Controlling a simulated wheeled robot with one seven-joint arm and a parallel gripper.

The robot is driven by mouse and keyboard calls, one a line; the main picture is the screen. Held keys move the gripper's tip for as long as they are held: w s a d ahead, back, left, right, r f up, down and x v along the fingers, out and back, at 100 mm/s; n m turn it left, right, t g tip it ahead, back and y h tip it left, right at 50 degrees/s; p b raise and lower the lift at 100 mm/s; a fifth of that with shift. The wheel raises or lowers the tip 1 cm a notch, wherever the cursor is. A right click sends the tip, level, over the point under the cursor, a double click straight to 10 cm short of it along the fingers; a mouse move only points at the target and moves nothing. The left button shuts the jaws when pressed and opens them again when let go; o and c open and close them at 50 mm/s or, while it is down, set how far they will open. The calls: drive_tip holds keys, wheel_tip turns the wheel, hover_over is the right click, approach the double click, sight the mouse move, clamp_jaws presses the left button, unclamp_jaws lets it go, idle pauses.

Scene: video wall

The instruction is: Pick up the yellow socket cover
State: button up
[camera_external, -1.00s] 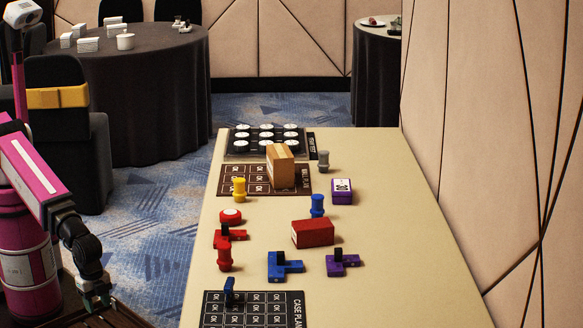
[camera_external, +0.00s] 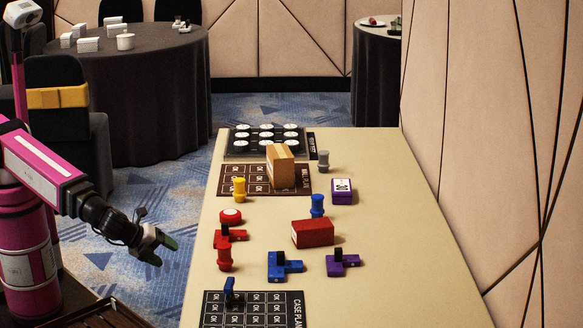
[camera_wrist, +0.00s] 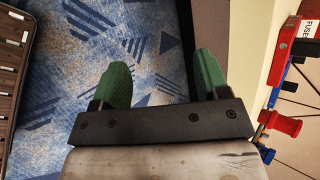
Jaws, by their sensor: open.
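The yellow socket cover (camera_external: 239,189) is a small upright spool-shaped piece. It stands toward the left edge of the cream table (camera_external: 390,240), at the near left part of the brown mat marked OK (camera_external: 230,172). My gripper (camera_external: 164,250) is open and empty, left of the table over the blue carpet, nearer the camera than the yellow piece. In the wrist view its two green fingers (camera_wrist: 163,78) are spread apart with only carpet between them. The yellow piece does not show in the wrist view.
A red button (camera_external: 230,216) and a red spool (camera_external: 224,257) stand near the left edge. A brown box (camera_external: 281,166) stands right of the yellow piece. A blue spool (camera_external: 317,206), red box (camera_external: 313,233) and purple box (camera_external: 342,191) are farther right. The table's right side is clear.

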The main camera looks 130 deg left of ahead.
drive_tip(key=w+a+r+m+t+y, duration=0.1)
drive_tip(key=a+r+m+t+y, duration=0.1)
drive_tip(key=a+r+m+y, duration=0.45)
drive_tip(key=m+y, duration=0.1)
drive_tip(key=m, duration=0.5)
approach(239, 190)
drive_tip(key=shift+s+a+r, duration=0.15)
drive_tip(key=shift+a+r, duration=0.35)
drive_tip(key=shift+r, duration=0.05)
drive_tip(key=shift+s+a+m, duration=0.25)
drive_tip(key=shift+a+m, duration=0.1)
drive_tip(key=shift+a, duration=0.2)
drive_tip(key=x, duration=1)
drive_tip(key=shift+w+a+r, duration=0.1)
drive_tip(key=shift+a+r, duration=0.1)
drive_tip(key=shift+a, duration=0.2)
drive_tip(key=c, duration=1)
